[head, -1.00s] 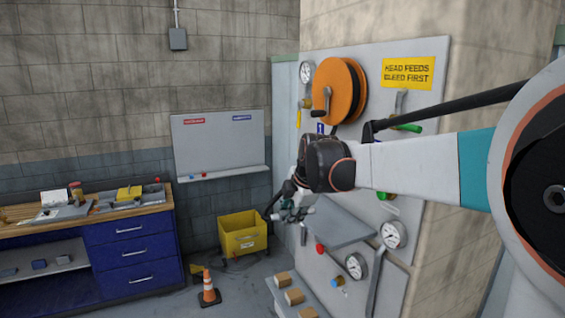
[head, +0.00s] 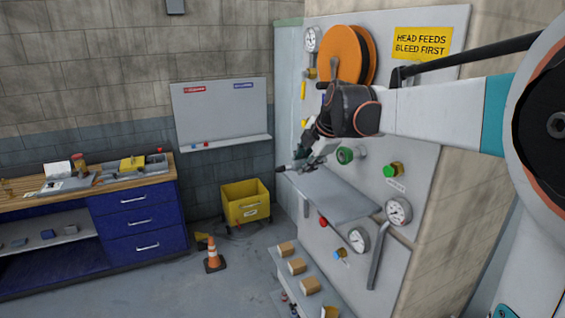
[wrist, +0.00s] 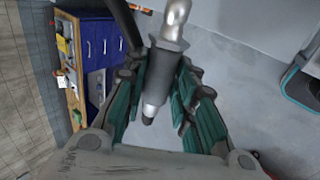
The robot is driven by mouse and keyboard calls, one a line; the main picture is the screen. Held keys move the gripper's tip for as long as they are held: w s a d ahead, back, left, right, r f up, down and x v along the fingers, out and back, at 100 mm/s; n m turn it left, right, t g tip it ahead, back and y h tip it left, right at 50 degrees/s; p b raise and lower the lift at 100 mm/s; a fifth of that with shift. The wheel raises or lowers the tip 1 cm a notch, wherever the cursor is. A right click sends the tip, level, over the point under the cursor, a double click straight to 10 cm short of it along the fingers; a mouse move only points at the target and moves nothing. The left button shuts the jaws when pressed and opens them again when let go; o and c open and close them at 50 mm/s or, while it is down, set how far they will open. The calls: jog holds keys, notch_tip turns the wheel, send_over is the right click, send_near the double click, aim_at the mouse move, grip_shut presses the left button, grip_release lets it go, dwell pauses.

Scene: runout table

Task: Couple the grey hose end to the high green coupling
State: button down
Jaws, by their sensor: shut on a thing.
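My gripper (head: 300,163) is in front of the grey panel, at the left end of the small shelf in the picture. In the wrist view its teal fingers are closed around the grey hose end (wrist: 164,72), a grey collar with bright metal on both sides. A round green coupling (head: 346,155) is on the panel to the right of my gripper, apart from it. A second green fitting with a brass-coloured body (head: 393,170) sits further right and slightly lower in the picture. My arm covers part of the panel above them.
A grey shelf (head: 340,197) juts from the panel below the green coupling. Gauges (head: 398,211), a red knob (head: 323,222) and an orange reel (head: 342,55) are on the panel. A yellow bin (head: 244,203) and a traffic cone (head: 213,254) stand on the floor at left.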

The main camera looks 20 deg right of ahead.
jog(key=shift+w+d, duration=0.1)
jog(key=shift+d, duration=1.9)
jog(key=shift+d, duration=2.4)
dwell(0.3)
jog(key=c, duration=1.2)
grip_release()
jog(key=shift+d, duration=0.15)
jog(key=shift+v, duration=3.75)
